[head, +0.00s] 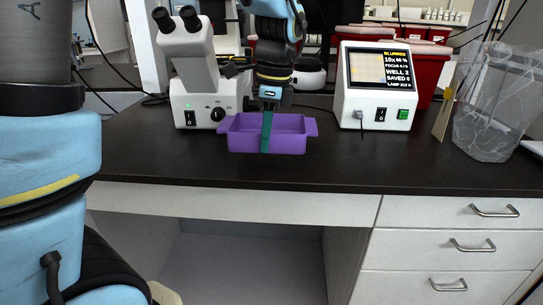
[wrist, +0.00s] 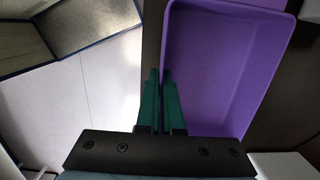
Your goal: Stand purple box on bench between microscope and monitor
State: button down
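The purple box (head: 290,142) is an open, upright tray with side handles, at the bench between the microscope (head: 203,95) and the monitor (head: 373,112). I cannot tell whether its base touches the bench top or is just above it. My gripper (head: 266,147) points down at the box's front wall, with a green finger outside that wall. In the wrist view my gripper (wrist: 161,75) has its green fingers close together on either side of the wall of the purple box (wrist: 225,65), pinching it. The box looks empty.
The black bench top (head: 300,178) is clear in front of the box. A clear plastic bag (head: 487,110) stands at the right. Red bins (head: 425,75) are behind the monitor. Drawers (head: 450,245) and an open knee space (head: 245,260) are below.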

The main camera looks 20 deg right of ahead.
aim_at(266, 174)
jog(key=shift+f, duration=2.4)
jog(key=shift+f, duration=0.1)
jog(key=c, duration=1.1)
grip_release()
